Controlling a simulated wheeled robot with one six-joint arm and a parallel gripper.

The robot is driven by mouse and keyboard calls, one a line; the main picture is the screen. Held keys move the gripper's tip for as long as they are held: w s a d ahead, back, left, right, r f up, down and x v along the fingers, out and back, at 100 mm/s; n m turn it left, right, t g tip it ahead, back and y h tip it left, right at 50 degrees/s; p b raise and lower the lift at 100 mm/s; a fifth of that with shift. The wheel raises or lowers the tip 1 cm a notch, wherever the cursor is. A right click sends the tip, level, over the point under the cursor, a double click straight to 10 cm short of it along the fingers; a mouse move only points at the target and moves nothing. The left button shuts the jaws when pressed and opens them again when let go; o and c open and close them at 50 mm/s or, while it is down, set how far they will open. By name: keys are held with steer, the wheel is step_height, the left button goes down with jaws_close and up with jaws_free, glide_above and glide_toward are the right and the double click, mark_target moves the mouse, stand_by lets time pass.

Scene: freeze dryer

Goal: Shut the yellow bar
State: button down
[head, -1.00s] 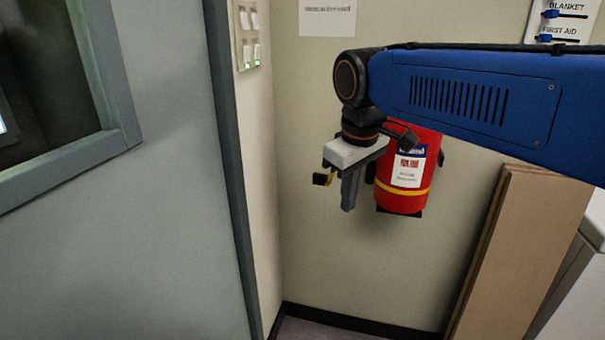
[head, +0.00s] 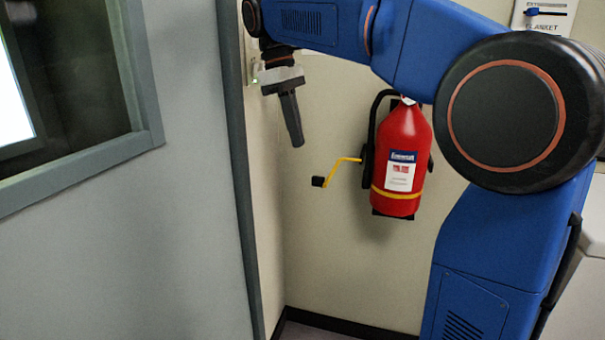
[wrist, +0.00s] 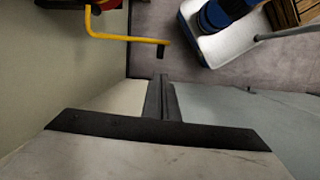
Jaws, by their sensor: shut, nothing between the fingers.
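The yellow bar (head: 337,167) sticks out to the left from the bracket of the red fire extinguisher on the wall, bent, with a black end. It stands open, away from the extinguisher's front. It also shows at the upper left of the wrist view (wrist: 89,22), its black end near the top middle. My gripper (head: 297,143) is shut and empty. In the wrist view the closed fingers (wrist: 160,84) lie just below the black end.
The red fire extinguisher (head: 404,150) hangs on the beige wall right of the bar. A grey door panel (head: 180,230) with a window stands close at the left. Light switches are partly hidden behind my wrist. Wall and floor below the bar are clear.

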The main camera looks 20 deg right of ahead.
steer(key=w+x, duration=0.1)
steer(key=x, duration=0.8)
steer(key=shift+s+a+f, duration=0.2)
steer(key=shift+s+f, duration=0.05)
steer(key=shift+s, duration=0.1)
